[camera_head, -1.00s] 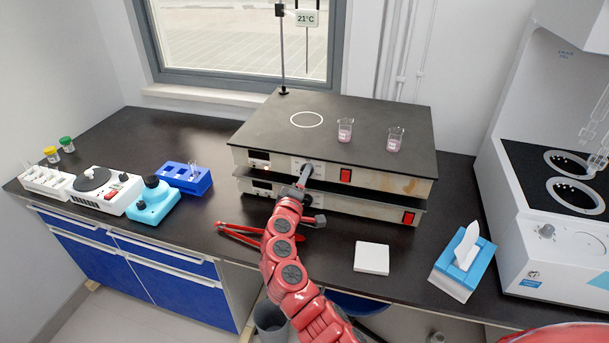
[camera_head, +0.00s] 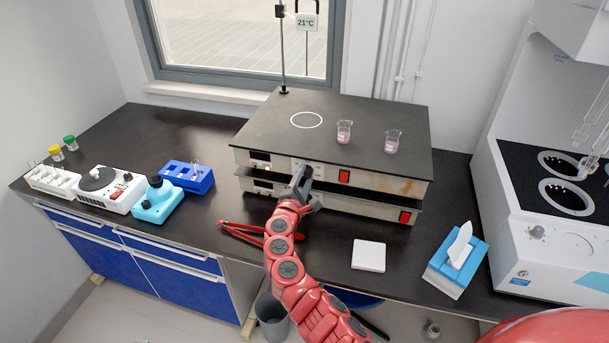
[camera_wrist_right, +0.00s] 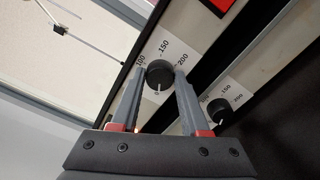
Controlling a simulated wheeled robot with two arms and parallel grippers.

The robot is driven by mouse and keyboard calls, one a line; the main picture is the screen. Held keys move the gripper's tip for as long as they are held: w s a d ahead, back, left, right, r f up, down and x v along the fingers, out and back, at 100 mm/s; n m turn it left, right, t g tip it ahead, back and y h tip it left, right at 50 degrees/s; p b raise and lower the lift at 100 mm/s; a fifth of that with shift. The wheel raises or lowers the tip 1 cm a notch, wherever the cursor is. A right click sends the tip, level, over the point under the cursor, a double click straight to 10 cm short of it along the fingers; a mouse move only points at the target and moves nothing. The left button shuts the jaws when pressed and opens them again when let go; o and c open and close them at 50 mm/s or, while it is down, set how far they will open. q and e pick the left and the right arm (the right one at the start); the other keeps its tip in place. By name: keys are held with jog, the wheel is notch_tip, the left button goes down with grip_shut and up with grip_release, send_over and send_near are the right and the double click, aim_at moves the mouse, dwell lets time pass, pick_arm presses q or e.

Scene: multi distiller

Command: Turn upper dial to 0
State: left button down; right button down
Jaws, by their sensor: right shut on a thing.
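The upper hot plate unit (camera_head: 385,185) is stacked on the lower one (camera_head: 350,208) on the dark bench. The black upper dial (camera_wrist_right: 159,74) is on the upper unit's front panel, with 100, 150 and 200 printed around it. My right gripper (camera_wrist_right: 153,88) is shut on this dial, one finger on each side. In the head view the right gripper (camera_head: 300,177) hides the dial. The lower dial (camera_wrist_right: 217,108) is free, beside the fingers. My left gripper is not in view.
Two small beakers (camera_head: 344,132) (camera_head: 392,142) stand on the upper plate. Red switches (camera_head: 344,177) (camera_head: 405,217) sit right of the dials. A red tool (camera_head: 240,232), a white pad (camera_head: 369,255) and a tissue box (camera_head: 455,262) lie in front.

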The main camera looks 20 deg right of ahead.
jog(key=shift+f+n, duration=0.1)
jog(key=shift+n, duration=0.2)
dwell(0.4)
jog(key=shift+c, duration=2)
grip_release()
jog(key=b+v, duration=0.2)
jog(key=v, duration=1.5)
jog(key=shift+a+b, duration=0.2)
jog(key=shift+b, duration=0.1)
jog(key=shift+s, duration=0.15)
